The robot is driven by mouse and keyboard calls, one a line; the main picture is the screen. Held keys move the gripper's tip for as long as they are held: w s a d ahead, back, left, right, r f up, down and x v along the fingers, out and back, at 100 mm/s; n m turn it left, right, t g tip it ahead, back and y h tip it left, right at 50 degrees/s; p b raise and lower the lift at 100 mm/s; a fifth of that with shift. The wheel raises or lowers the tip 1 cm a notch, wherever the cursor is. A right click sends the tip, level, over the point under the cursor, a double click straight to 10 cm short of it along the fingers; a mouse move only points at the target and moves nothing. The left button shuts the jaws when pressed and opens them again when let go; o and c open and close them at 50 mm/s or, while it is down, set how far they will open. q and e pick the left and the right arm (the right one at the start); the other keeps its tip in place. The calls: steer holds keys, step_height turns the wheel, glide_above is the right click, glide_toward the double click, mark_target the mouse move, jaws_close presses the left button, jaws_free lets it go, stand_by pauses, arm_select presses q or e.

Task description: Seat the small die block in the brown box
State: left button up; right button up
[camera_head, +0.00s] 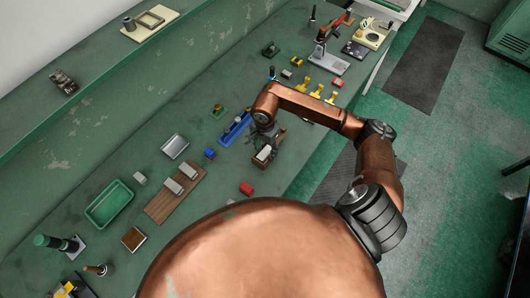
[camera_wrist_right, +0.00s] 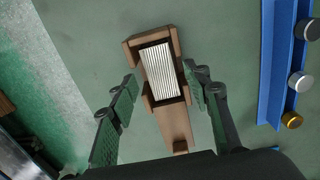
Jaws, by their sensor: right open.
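The brown box (camera_wrist_right: 175,125) is below my right wrist, and in the head view it (camera_head: 276,149) is partly hidden by my right arm. A light, ribbed rectangular block (camera_wrist_right: 158,70), which looks like the small die block, sits between the box's raised walls; it also shows in the head view (camera_head: 263,154). I cannot tell whether it is fully down. My right gripper (camera_wrist_right: 160,80) is open, with one finger on each side of the box and block, apart from both in the picture. My left gripper is not in view.
A blue rail (camera_wrist_right: 278,60) with several round pieces stands right of the box. A red block (camera_head: 246,188), a blue block (camera_head: 210,153) and a wooden board (camera_head: 160,208) with grey blocks are nearby. A green tray (camera_head: 97,221) is farther left. The bench edge is close on the right.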

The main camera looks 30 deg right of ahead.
mark_target(265, 153)
step_height(265, 153, up, 9)
steer(key=shift+b, duration=0.4)
steer(key=shift+s+f, duration=0.1)
steer(key=shift+f, duration=0.1)
